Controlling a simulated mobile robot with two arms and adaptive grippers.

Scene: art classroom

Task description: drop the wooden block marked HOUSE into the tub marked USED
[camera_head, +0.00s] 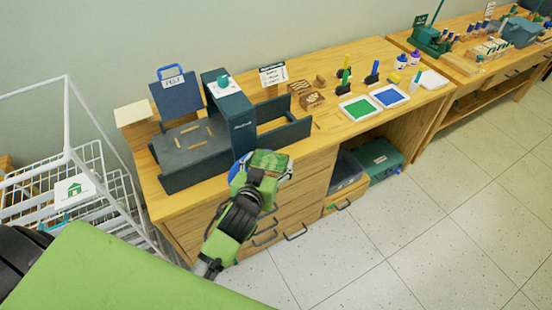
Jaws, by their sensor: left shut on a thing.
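My left gripper (258,172) is shut on a small block (271,161) with a green-stained, brownish top. It holds the block in front of the workbench's front edge, above the drawers. The mark on the block is too small to read. Two wooden blocks with dark patterns, a nearer one (312,101) and a farther one (299,88), lie on the bench top. I cannot make out the word USED on any container. A dark grey tub (347,168) stands in the open space under the bench. My right gripper is not in view.
A dark press (190,152) stands on the workbench (330,125) at left. Green (359,109) and blue (389,96) ink pads lie to the right. A white wire rack (98,160) with a house-picture card (75,190) is at far left. The tiled floor at right is clear.

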